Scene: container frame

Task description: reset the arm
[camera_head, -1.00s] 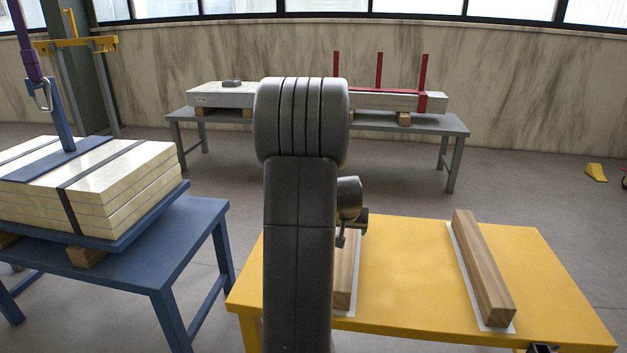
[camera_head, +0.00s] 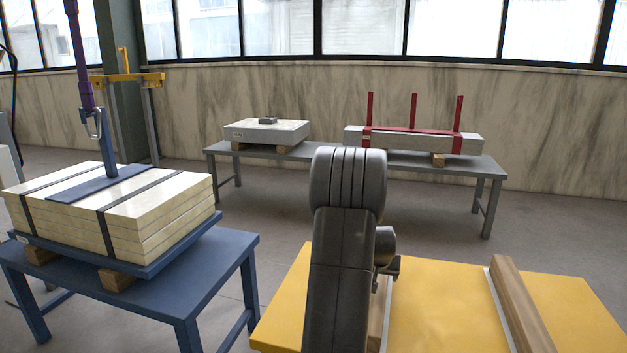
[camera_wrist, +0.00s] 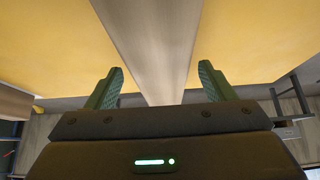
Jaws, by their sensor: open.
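My arm rises in front of the yellow table (camera_head: 440,312) in the head view, and its links hide part of the table. My gripper (camera_wrist: 160,85) shows in the wrist view with its two green-padded fingers apart and nothing between them. Beyond the fingers a wooden beam (camera_wrist: 150,40) runs across the yellow surface. I cannot tell whether the fingers are touching it. In the head view one wooden beam (camera_head: 377,315) is partly hidden behind my arm, and another beam (camera_head: 522,310) lies on a white strip at the right of the table.
A blue table (camera_head: 200,290) at the left bears strapped cream slabs (camera_head: 150,215) with a blue lifting plate (camera_head: 100,183) and a purple sling (camera_head: 80,60). A grey table (camera_head: 330,160) at the back bears a grey slab (camera_head: 265,132) and a red frame (camera_head: 412,131). Grey floor lies between the tables.

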